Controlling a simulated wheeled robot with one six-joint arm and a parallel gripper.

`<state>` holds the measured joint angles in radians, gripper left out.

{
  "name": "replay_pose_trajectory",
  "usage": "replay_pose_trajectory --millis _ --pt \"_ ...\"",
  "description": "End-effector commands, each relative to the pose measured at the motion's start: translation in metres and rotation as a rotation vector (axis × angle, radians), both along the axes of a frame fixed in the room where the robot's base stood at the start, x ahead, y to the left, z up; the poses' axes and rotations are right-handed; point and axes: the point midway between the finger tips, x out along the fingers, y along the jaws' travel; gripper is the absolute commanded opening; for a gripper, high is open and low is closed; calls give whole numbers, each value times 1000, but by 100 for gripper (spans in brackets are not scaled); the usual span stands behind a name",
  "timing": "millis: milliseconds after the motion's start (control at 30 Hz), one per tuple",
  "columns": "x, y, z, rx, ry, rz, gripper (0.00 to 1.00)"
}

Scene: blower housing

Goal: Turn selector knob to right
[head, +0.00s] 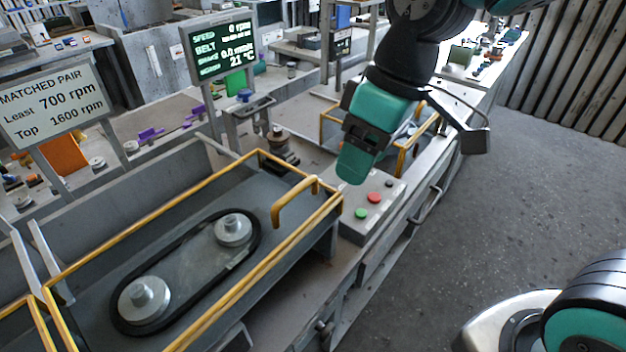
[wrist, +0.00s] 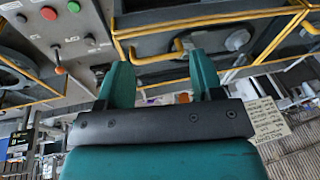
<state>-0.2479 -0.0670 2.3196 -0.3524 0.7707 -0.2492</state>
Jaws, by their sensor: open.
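The control box (head: 350,228) carries green, red and black buttons in the head view. My gripper (head: 356,165) hangs above it, fingers pointing down, and hides part of its top. In the wrist view, the panel (wrist: 75,20) is at upper left. A small grey knob (wrist: 90,41) there seems to be the selector knob; its pointing direction is too small to tell. An orange-red-topped control (wrist: 57,70) is beside it. My gripper (wrist: 160,72) is open in the wrist view, with nothing between its fingers; the panel controls lie left of them.
A yellow-railed guard (head: 275,160) surrounds the belt (head: 185,270) and two pulleys, left of the box. A yellow handle (head: 292,197) rises close to my gripper. A screen (head: 220,50) reads 0 rpm. The floor (head: 500,190) to the right is clear.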

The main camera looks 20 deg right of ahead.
Motion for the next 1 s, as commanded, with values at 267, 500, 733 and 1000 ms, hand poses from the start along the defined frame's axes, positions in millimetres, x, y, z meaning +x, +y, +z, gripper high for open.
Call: replay_pose_trajectory --millis 267,500,733,1000 --pt "159 -19 -39 -187 -36 260 60" --pt "214 -33 -74 -259 -32 379 60" --pt "218 -35 -99 -266 -26 392 60" --pt "217 -35 -159 -265 -25 392 60"
